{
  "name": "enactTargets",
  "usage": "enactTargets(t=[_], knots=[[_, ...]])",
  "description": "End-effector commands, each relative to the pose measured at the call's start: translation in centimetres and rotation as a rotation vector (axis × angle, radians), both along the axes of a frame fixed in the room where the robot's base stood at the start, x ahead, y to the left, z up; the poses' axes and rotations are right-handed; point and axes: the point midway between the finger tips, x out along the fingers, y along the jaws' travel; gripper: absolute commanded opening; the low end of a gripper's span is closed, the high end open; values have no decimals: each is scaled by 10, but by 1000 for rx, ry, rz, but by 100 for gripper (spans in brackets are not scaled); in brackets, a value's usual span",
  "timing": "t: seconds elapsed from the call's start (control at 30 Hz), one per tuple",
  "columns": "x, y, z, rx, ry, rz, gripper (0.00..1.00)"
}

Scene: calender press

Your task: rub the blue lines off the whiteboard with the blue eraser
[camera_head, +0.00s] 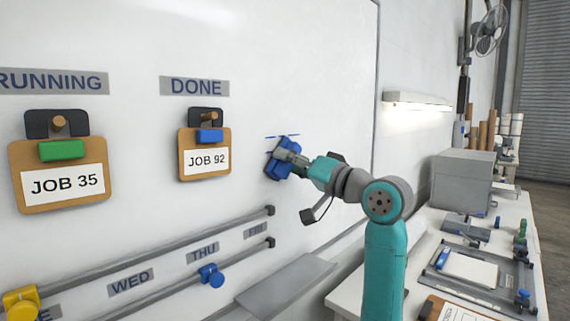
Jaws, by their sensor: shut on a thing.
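The whiteboard (320,100) fills the left and middle of the head view. A short, thin blue line (284,136) shows on it, just above my gripper. My gripper (287,160) is shut on the blue eraser (272,166) and holds it at the board's face, just below the line. The eraser looks close to or against the board; I cannot tell if it touches. My gripper hides part of the eraser, and any marks behind them are hidden.
Clipboards JOB 35 (62,186) and JOB 92 (206,160) hang on the board to the left. Two grey rails (160,250) with yellow (22,302) and blue (211,275) sliders run below. A grey tray (290,283) juts out underneath. A cluttered bench (400,260) stands at right.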

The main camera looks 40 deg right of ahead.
Motion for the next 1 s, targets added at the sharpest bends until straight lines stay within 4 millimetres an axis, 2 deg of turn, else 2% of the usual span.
enactTargets(t=[0.13, 0.47, 0.8, 1.0], knots=[[1, -13, 0, 1, -1, -2, 18], [2, -25, 0, 1, 1, -3, 18], [1, -50, 0, 1, 1, -2, 18], [2, -55, 0, 1, 0, -1, 18]])
